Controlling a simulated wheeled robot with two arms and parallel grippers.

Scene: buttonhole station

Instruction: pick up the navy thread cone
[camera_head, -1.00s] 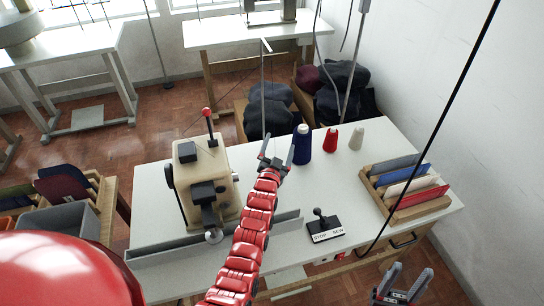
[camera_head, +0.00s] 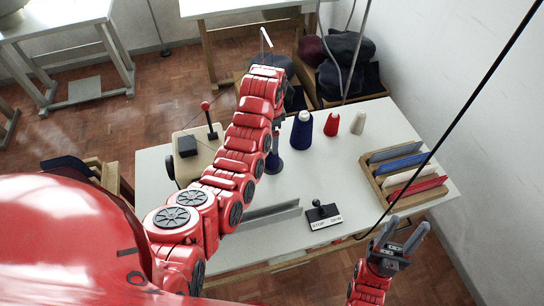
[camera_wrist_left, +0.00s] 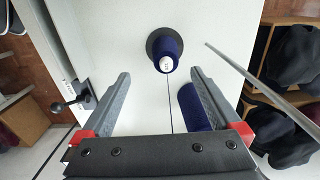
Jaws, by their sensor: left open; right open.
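A navy thread cone (camera_head: 302,131) stands upright on the white table, left of a red cone. In the left wrist view, a navy cone (camera_wrist_left: 192,108) lies partly behind one finger. A second navy cone-like piece (camera_head: 273,162) with a dark round base shows beside my left arm. It also appears in the left wrist view (camera_wrist_left: 168,48), with a thread running from it. My right gripper (camera_head: 404,236) is open and empty by the table's front right edge.
A red cone (camera_head: 332,124) and a cream cone (camera_head: 358,122) stand right of the navy one. A wooden rack (camera_head: 405,190), a STOP/SEW switch (camera_head: 322,214) and a partly hidden beige sewing machine (camera_head: 195,152) share the table. A thin metal rod (camera_wrist_left: 255,80) crosses near my left gripper.

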